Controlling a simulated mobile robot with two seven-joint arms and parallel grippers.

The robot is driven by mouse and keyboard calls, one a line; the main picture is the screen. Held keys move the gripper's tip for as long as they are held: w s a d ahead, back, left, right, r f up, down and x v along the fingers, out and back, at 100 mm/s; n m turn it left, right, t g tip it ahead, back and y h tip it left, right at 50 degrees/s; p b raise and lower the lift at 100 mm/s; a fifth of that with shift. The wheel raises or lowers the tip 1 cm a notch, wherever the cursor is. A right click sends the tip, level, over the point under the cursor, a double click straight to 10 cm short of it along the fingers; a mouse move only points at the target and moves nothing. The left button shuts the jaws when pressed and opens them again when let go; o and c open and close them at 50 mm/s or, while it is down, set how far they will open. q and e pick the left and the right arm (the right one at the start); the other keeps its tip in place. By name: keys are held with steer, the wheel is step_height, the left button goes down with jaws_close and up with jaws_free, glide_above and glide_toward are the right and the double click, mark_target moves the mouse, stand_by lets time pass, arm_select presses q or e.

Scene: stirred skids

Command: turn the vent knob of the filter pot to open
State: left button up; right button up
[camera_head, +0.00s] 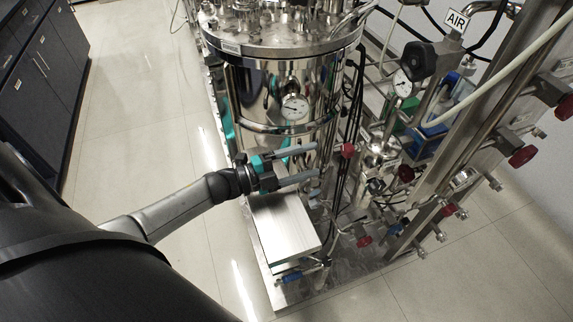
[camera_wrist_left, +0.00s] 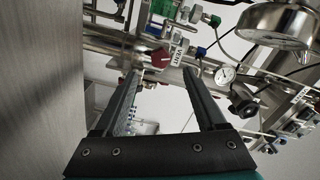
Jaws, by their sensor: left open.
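A dark red knob (camera_wrist_left: 155,57) with a white VENT label (camera_wrist_left: 177,57) beside it shows ahead of my fingers in the left wrist view. In the head view a red knob (camera_head: 348,150), apparently the same one, sits just right of my left fingertips. A small steel pot (camera_head: 382,158), probably the filter pot, stands right of that knob. My left gripper (camera_head: 314,160) is open, its fingers pointing right toward the knob and not visibly touching it. In the left wrist view the open fingers (camera_wrist_left: 163,71) have nothing between them. The knob's exact angle is unclear.
Pipes, black cables and other red knobs (camera_head: 406,173) crowd the right side. The floor (camera_head: 140,90) at left is clear.

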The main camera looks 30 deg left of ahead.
arm_select(q)
steer(key=shift+v, duration=2.5)
